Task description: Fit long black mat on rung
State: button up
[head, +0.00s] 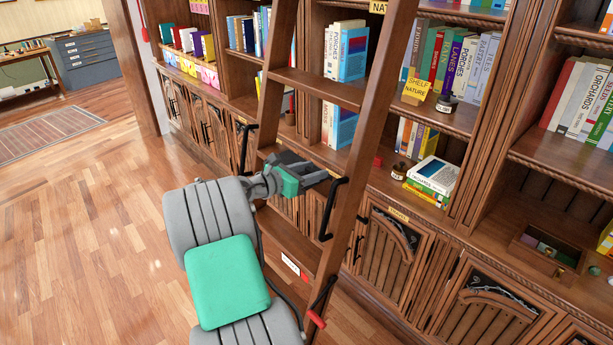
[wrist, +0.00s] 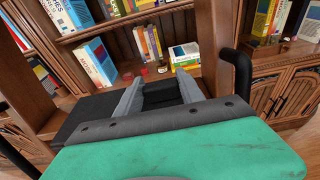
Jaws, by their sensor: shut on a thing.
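The wooden ladder (head: 364,150) leans against the bookcase, with several rungs. The long black mat (wrist: 85,117) shows as a dark flat strip left of my fingers in the wrist view, at the level of a rung. In the head view the dark mat (head: 287,158) is at the rung (head: 326,156) below the upper one. My gripper (wrist: 160,92) reaches in between the ladder's rails, its two grey fingers closed on the black mat. Whether the mat lies flush on the rung is hidden by my gripper.
Black curved handrails (head: 331,208) stick out from the ladder's rails, one close to the right of my gripper. Bookshelves with books (head: 434,175) stand behind the ladder. An upper rung (head: 315,88) crosses above my gripper. Open wooden floor (head: 90,220) lies to the left.

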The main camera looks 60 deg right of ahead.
jog(key=b, duration=0.2)
send_over(327, 183)
jog(key=shift+w+f, duration=0.15)
jog(key=shift+f, duration=0.2)
jog(key=shift+d+f, duration=0.15)
jog(key=shift+f+b, duration=0.5)
jog(key=shift+f, duration=1)
grip_shut()
jog(key=o, duration=1)
grip_release()
jog(key=o, duration=0.5)
jog(key=shift+r, duration=0.2)
jog(key=shift+o, duration=0.2)
jog(key=b+v, duration=0.1)
jog(key=v, duration=0.7)
